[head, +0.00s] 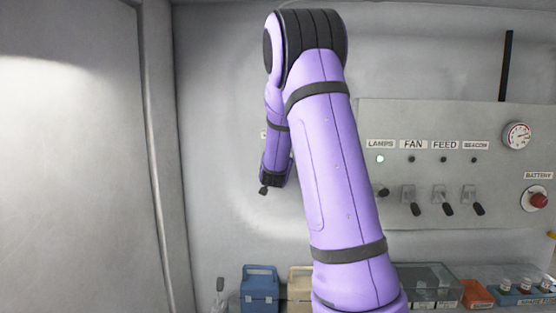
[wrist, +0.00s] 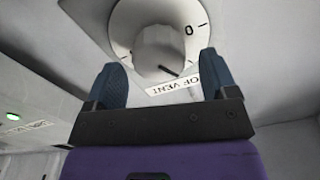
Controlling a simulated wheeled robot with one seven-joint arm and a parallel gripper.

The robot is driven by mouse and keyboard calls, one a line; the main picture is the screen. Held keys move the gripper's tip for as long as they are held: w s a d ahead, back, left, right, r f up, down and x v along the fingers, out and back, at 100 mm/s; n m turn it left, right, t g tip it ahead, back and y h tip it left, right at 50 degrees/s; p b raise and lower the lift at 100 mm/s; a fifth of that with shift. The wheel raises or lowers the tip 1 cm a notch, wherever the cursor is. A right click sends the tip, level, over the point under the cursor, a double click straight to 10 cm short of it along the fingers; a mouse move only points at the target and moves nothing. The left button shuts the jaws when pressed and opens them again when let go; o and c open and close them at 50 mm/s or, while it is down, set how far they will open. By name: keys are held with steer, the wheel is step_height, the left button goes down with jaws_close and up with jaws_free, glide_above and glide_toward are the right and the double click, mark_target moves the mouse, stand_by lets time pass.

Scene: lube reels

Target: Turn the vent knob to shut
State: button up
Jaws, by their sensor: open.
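The vent knob (wrist: 158,50) is a pale round knob on a white dial with tick marks and a "0", in the wrist view at the top middle. In the head view my arm hides the knob, and the gripper's fingertips (head: 264,190) are only partly seen there.
A wall panel (head: 430,130) with LAMPS, FAN, FEED and BEACON switches, a gauge (head: 517,135) and a red battery knob (head: 538,200) is at right. Below are a blue box (head: 260,288), a beige box (head: 299,284) and trays. The wall at left is bare.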

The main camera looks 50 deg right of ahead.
steer(key=shift+x, duration=1.1)
steer(key=c, duration=0.9)
steer(key=shift+n, duration=0.3)
steer(key=n, duration=0.5)
steer(key=shift+w+a+n, duration=0.15)
steer(key=shift+n, duration=0.15)
steer(key=n, duration=0.5)
steer(key=shift+w+f+n, duration=0.1)
steer(key=shift+n, duration=0.2)
